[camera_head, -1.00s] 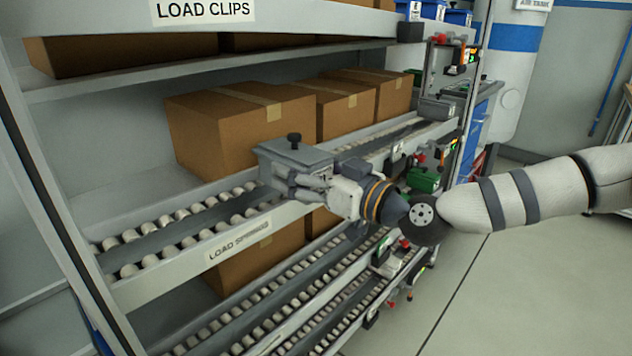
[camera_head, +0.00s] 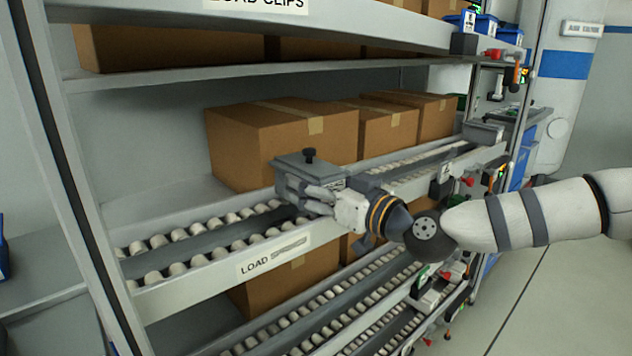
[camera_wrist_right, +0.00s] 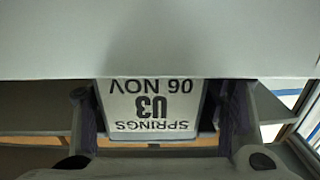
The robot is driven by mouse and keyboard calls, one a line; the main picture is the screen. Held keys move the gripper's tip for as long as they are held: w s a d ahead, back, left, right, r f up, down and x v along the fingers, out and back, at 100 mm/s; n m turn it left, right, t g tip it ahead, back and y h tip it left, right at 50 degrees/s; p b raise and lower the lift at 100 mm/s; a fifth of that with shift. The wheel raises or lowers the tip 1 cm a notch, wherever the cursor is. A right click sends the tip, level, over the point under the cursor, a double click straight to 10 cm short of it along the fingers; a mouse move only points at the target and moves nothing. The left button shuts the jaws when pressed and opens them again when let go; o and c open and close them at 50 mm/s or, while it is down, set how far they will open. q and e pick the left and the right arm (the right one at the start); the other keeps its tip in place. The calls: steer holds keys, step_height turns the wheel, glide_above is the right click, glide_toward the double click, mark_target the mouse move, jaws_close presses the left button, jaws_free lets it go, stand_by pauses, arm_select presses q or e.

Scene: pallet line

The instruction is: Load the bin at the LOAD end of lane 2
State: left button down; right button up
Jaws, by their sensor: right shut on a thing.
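My right gripper (camera_head: 300,190) is shut on a grey bin (camera_head: 308,165) with a flat top and a black knob. The gripper and bin are over the middle roller lane (camera_head: 180,268), in front of the cardboard boxes. I cannot tell whether the bin touches the rollers. My left gripper is not in view.
Several cardboard boxes (camera_head: 280,140) stand behind the lane. Another grey bin (camera_head: 483,131) is at its far right end. A shelf (camera_head: 270,76) runs above and more roller lanes (camera_head: 310,320) run below. The lane's left stretch is free. A rack post (camera_head: 70,170) stands at left.

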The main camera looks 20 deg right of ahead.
steer(key=shift+f, duration=0.25)
stand_by(0.5)
steer(key=o, duration=1.7)
steer(key=shift+o, duration=0.6)
steer(key=shift+f, duration=0.15)
steer(key=v, duration=1.2)
